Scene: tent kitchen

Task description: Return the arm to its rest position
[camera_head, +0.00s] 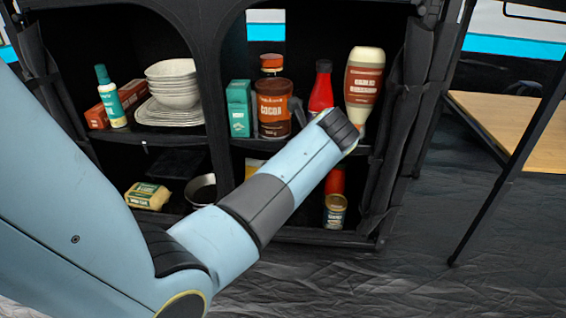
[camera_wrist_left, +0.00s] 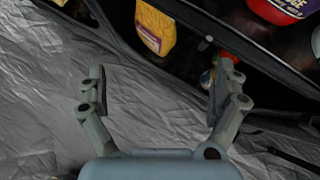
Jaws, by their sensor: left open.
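My left arm (camera_head: 270,195) comes in from the left in the head view and reaches across the front of the black shelf unit. Its gripper is hidden there behind the end of the arm. In the left wrist view my left gripper (camera_wrist_left: 160,85) is open, its two fingers wide apart with nothing between them but the grey ground sheet (camera_wrist_left: 145,120) beyond. The shelf edge and a yellow item (camera_wrist_left: 155,28) lie beyond the fingertips. My right gripper is in neither view.
The shelf unit's upper shelf holds a cocoa jar (camera_head: 273,108), a teal box (camera_head: 239,108), a sauce bottle (camera_head: 363,82), a red bottle (camera_head: 321,90) and stacked bowls (camera_head: 172,78). A yellow packet (camera_head: 147,196) and a can (camera_head: 335,212) stand below. A wooden table (camera_head: 515,125) is at right.

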